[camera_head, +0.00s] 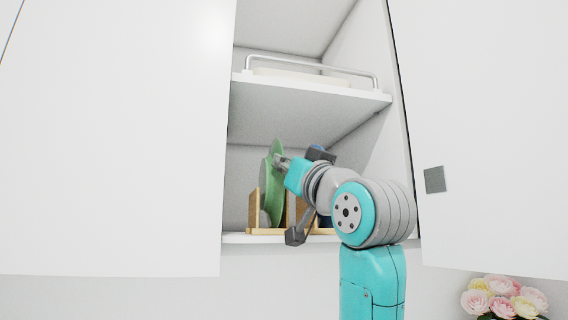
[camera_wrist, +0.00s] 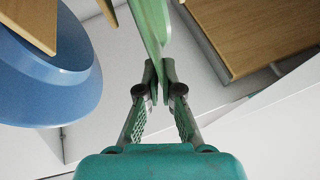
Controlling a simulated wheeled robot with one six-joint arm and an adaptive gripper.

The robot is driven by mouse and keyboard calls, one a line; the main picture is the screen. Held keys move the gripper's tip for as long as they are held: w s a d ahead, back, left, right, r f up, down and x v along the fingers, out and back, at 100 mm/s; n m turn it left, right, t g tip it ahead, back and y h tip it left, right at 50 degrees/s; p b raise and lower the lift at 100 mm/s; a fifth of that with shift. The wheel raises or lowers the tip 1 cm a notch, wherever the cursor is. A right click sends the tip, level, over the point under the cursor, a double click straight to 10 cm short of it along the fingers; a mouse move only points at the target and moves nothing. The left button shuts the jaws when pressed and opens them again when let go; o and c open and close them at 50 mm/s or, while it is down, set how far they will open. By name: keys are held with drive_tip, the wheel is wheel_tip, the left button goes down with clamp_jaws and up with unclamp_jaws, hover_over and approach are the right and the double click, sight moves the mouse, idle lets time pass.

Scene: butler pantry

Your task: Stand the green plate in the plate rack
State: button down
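The green plate (camera_head: 275,185) stands upright, nearly edge-on, at the wooden plate rack (camera_head: 253,212) on the lower cabinet shelf. In the head view its lower part shows between the rack's wooden dividers; I cannot tell whether its bottom edge rests on the base. My gripper (camera_wrist: 159,74) is closed on the rim of the green plate, which also shows in the wrist view (camera_wrist: 151,25) running up from between the fingertips. In the head view my arm comes from the right and partly hides the rack's right side.
A blue plate (camera_wrist: 45,75) is left of my gripper in the wrist view. A wooden piece (camera_wrist: 250,30) is at upper right. Above is a shelf (camera_head: 310,97) with a metal rail (camera_head: 310,66). Open cabinet doors flank the opening, left (camera_head: 115,140) and right (camera_head: 490,130).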

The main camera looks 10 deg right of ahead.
idle(0.3)
drive_tip(key=c, duration=1.2)
unclamp_jaws()
drive_tip(key=shift+c, duration=0.2)
drive_tip(key=shift+s, duration=0.1)
drive_tip(key=v, duration=1.2)
